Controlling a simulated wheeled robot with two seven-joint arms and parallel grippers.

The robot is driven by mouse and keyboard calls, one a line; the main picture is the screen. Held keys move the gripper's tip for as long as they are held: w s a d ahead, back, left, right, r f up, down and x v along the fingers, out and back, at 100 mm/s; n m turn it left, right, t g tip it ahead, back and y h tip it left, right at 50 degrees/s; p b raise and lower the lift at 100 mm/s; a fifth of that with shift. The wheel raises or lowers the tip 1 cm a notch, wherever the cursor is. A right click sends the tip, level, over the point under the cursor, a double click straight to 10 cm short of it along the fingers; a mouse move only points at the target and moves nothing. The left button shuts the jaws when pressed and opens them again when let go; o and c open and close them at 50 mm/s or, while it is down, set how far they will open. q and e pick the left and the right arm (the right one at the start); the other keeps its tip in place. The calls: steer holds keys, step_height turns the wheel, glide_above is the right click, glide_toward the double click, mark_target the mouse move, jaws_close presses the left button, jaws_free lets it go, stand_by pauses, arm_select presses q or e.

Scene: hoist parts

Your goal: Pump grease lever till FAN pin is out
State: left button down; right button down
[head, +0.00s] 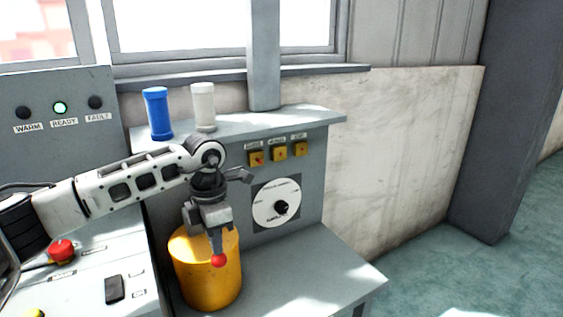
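A yellow cylindrical pot (195,268), which looks like the grease pump, stands on the grey bench. A red ball knob (219,260) shows in front of it, at the lower end of a short grey stem. My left gripper (214,228) points down over the pot, right above the knob. Its fingers overlap the stem, so I cannot tell whether they grip it. Three yellow blocks (279,153) with small dark and red centres sit on the grey panel under small labels. I cannot read which is FAN. My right gripper is out of view.
A white round dial (277,204) with a black knob is right of my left gripper. A blue cylinder (158,112) and a pale cylinder (203,106) stand on the shelf above. A console with a red button (62,250) is at left. The bench's right part (320,262) is clear.

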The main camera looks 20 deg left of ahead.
arm_select(q)
steer(key=shift+r+p, duration=0.7)
steer(key=shift+r, duration=0.15)
steer(key=shift+s+r+p, duration=0.1)
steer(key=shift+r+p, duration=0.5)
steer(key=shift+r, duration=0.15)
step_height(320, 180, up, 2)
steer(key=shift+s+d+r+p, duration=0.1)
steer(key=shift+d+p, duration=0.05)
steer(key=shift+p, duration=0.65)
step_height(320, 180, up, 3)
steer(key=shift+s+d+f+p, duration=0.1)
steer(key=shift+p, duration=0.9)
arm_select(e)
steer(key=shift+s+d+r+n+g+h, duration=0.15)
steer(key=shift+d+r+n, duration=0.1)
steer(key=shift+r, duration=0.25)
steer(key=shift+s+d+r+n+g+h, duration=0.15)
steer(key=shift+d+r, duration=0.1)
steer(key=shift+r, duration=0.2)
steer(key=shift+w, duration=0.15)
